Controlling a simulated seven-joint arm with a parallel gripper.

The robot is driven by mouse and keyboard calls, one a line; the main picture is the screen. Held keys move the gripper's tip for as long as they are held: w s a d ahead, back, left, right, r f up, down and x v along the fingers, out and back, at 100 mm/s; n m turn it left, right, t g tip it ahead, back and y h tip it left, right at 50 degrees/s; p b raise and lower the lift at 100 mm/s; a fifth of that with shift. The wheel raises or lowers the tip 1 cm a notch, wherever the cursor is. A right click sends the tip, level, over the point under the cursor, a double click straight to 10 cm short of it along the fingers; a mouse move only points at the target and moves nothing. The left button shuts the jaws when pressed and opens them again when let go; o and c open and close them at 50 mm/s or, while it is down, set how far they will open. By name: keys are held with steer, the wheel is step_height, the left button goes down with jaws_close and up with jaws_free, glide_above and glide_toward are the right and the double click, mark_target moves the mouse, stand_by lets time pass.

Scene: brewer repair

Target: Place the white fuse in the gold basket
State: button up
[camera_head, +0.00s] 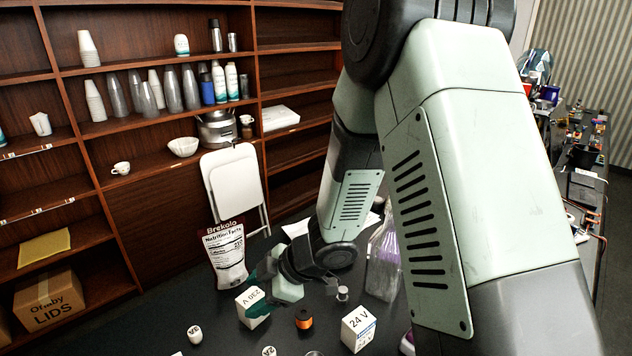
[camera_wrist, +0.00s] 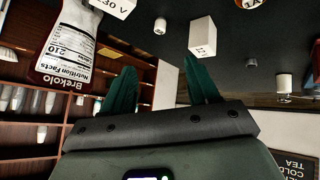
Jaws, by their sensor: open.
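A small white cylinder marked "3A" (camera_head: 194,333), which may be the white fuse, stands on the dark table in the head view. A similar one (camera_head: 268,351) is cut by the bottom edge. I cannot make out a gold basket in either view.
The "230 V" box (camera_head: 250,307) and a "24 V" box (camera_head: 358,328) stand on the table, with an orange and black cylinder (camera_head: 304,318) between them. A Brekolo pouch (camera_head: 226,254) stands behind. My arm hides much of the right side. Shelves line the back.

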steer(key=w+d+r+m+t+h, duration=0.5)
steer(key=w+d+r+m+t, duration=0.15)
steer(key=d+r, duration=0.55)
steer(key=s+d+r+m+h, duration=0.4)
steer(key=s+d+r+m, duration=0.15)
steer(key=d+r, duration=0.45)
steer(key=s+r+m+g, duration=0.1)
steer(key=s+m, duration=0.3)
steer(key=s, duration=0.5)
steer(key=s+r+m+g, duration=0.1)
steer(key=s+r+m, duration=0.2)
steer(key=s, duration=0.6)
steer(key=shift+s+d+r+m+y, duration=0.3)
steer(key=shift+d+r+m, duration=0.1)
steer(key=shift+m, duration=0.2)
